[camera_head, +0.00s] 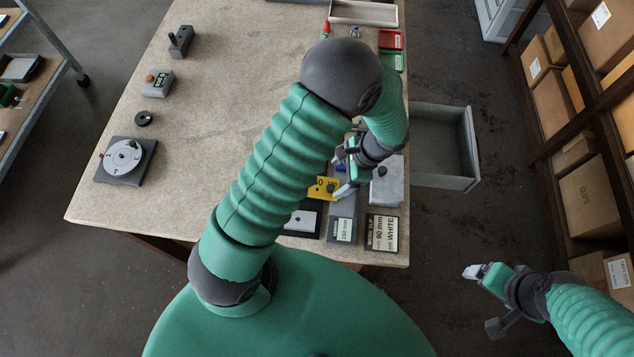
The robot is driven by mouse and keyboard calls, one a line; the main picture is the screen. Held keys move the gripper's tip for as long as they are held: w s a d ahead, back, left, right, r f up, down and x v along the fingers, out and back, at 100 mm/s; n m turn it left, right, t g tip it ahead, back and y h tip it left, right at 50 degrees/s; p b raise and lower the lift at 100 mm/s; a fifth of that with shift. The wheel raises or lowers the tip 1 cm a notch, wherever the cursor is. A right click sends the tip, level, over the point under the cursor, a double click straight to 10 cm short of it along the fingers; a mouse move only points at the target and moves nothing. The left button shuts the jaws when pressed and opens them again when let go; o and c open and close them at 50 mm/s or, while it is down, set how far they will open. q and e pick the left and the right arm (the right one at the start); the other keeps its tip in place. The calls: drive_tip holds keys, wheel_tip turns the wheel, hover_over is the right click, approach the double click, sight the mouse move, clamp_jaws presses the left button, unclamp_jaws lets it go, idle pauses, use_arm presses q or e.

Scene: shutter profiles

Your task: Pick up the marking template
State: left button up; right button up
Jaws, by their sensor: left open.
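A small yellow plate with dark marks (322,189), which looks like the marking template, lies near the front right of the workbench (200,110). My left arm arches over the bench. My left gripper (342,172) is open, with its pale fingers pointing left, close to the plate's right end. I cannot tell whether a finger touches it. The arm hides part of the bench to the left of the plate. My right gripper (474,272) hangs over the floor beyond the bench's right edge, and its finger gap is not clear.
A "90 mm WHITE" label plate (382,232), a grey block (386,186) and a narrow labelled block (343,222) sit close around. A round dial (124,158) lies at left. The bench's left-centre is mostly clear.

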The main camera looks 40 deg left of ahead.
sight(332, 185)
use_arm(q)
drive_tip(key=f, duration=0.1)
drive_tip(key=s+f, duration=0.1)
drive_tip(key=f+p, duration=0.1)
drive_tip(key=shift+s+a+f, duration=0.15)
drive_tip(key=shift+s+f, duration=0.05)
drive_tip(key=shift+s, duration=0.2)
drive_tip(key=shift+f, duration=0.25)
drive_tip(key=shift+a+f, duration=0.1)
drive_tip(key=shift+a, duration=0.1)
drive_tip(key=shift+w+a, duration=0.1)
drive_tip(key=shift+a, duration=0.05)
drive_tip(key=shift+a+f, duration=0.1)
drive_tip(key=shift+a, duration=0.05)
drive_tip(key=shift+c, duration=1)
drive_tip(key=shift+a, duration=0.1)
drive_tip(key=c, duration=0.5)
drive_tip(key=shift+d, duration=0.35)
drive_tip(key=c, duration=0.9)
use_arm(e)
drive_tip(key=shift+s+d+r, duration=0.1)
drive_tip(key=shift+d+r, duration=0.45)
drive_tip(key=shift+r, duration=0.1)
use_arm(q)
drive_tip(key=shift+r, duration=0.25)
use_arm(e)
drive_tip(key=shift+a, duration=0.1)
